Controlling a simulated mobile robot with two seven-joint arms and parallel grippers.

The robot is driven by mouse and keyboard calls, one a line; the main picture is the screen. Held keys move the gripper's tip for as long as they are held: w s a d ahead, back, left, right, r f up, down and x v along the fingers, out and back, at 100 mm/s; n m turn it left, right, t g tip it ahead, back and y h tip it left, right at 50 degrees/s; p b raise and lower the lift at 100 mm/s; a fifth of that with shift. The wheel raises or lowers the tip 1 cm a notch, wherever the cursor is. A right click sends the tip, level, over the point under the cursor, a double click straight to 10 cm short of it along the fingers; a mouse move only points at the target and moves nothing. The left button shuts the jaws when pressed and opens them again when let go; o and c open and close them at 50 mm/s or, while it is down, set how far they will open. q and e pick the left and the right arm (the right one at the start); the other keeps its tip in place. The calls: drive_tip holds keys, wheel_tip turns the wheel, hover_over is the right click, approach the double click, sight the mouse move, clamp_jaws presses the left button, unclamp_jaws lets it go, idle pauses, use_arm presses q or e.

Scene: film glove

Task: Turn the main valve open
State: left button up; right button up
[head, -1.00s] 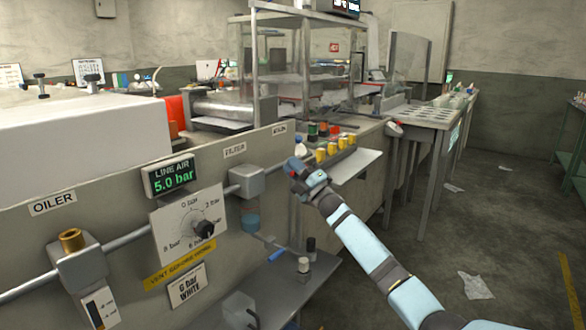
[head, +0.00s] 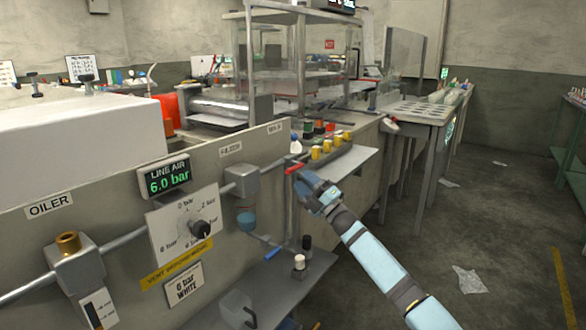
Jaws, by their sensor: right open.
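The main valve shows as a short red handle (head: 293,168) at the right end of the pipe, on top of a vertical grey post. The handle lies roughly level, rising slightly to the right. My right gripper (head: 306,191) is open, just right of and below the handle. It appears apart from the handle, though the exact gap is hard to tell. The line air display (head: 166,181) on the panel reads 6.0 bar. My left gripper is not in view.
A regulator dial (head: 199,228) with a black knob sits left of the valve. A filter (head: 240,181) and an oiler (head: 74,262) are on the same pipe. A shelf with yellow cylinders (head: 328,148) stands behind the gripper. Floor at right is mostly clear.

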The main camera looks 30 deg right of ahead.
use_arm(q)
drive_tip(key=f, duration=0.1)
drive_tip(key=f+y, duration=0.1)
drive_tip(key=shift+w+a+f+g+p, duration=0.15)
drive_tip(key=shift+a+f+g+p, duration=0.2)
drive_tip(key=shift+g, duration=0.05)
use_arm(e)
drive_tip(key=v, duration=0.6)
drive_tip(key=shift+s+f, duration=0.25)
drive_tip(key=shift+s, duration=0.05)
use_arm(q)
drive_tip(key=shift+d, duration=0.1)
use_arm(e)
drive_tip(key=shift+d, duration=0.15)
